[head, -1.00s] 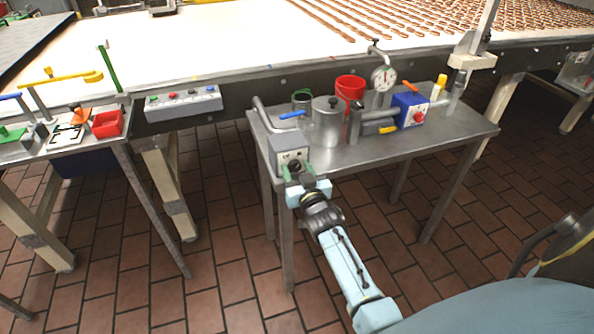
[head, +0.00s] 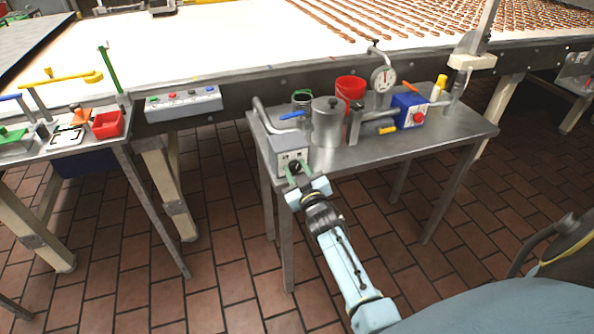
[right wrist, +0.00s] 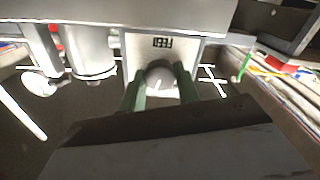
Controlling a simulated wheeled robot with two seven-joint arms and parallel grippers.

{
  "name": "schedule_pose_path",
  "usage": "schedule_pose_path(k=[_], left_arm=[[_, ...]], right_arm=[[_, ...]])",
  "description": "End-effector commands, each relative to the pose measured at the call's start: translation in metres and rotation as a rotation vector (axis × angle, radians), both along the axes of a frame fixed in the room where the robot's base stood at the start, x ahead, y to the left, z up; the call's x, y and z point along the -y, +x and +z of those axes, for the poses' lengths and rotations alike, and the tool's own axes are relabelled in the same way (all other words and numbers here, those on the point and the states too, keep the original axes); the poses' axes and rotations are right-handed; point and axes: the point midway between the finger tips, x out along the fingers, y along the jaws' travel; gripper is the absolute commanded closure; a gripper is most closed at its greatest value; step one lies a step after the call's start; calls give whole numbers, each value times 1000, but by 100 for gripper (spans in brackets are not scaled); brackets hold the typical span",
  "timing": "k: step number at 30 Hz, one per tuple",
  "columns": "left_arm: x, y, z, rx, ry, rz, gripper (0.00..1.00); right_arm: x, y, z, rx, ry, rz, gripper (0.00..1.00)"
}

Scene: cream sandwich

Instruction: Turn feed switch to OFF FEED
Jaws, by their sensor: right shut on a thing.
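The feed switch is a dark round knob (head: 294,167) on the front of a grey control box (head: 290,142) at the left front corner of the metal table. My right gripper (head: 299,174) reaches it from the front, its green fingers on the knob. In the right wrist view the fingers (right wrist: 160,86) stand on both sides of the grey knob (right wrist: 161,74) and are shut on it. A small dark label (right wrist: 162,42) shows above the knob, too small to read. The pointer's exact setting cannot be told. My left gripper is not in view.
On the same table (head: 400,150) stand a metal pot (head: 327,124), a red bucket (head: 350,92), a dial gauge (head: 383,78) and a blue box with a red button (head: 410,111). A conveyor runs behind. The floor in front is clear.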

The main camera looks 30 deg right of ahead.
Motion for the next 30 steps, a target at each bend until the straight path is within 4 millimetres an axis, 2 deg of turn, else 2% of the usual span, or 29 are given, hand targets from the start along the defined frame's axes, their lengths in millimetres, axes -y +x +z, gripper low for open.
schedule_pose_path(k=[18,30], left_arm=[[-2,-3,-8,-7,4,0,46],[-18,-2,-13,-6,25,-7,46]], right_arm=[[0,0,-1,-136,-562,0,91],[0,0,-1,-195,-805,1,91]])
